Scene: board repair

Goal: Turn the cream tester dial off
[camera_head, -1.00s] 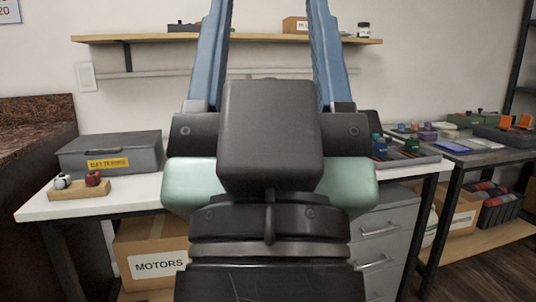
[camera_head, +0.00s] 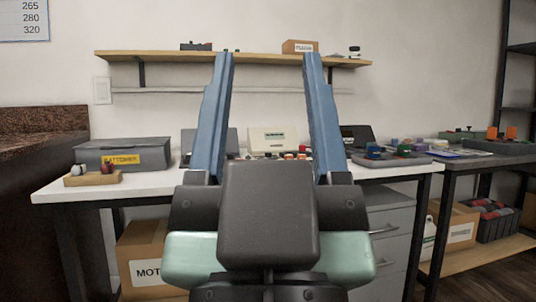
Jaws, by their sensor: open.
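The cream tester (camera_head: 273,140) stands at the back of the white workbench, seen between my gripper's two blue fingers. It has a small display on its sloped face. Its dial is too small to tell, and its lower front is partly hidden by small parts and my gripper's body. My gripper (camera_head: 268,58) is open and empty, fingers pointing up in the picture and spread wide apart. It appears in front of the bench, nearer to me than the tester.
A grey labelled case (camera_head: 122,155) and a wooden block with knobs (camera_head: 92,179) are at the bench's left. Dark grey units flank the tester. A tray of coloured parts (camera_head: 393,157) lies right. A wall shelf (camera_head: 270,60) runs above.

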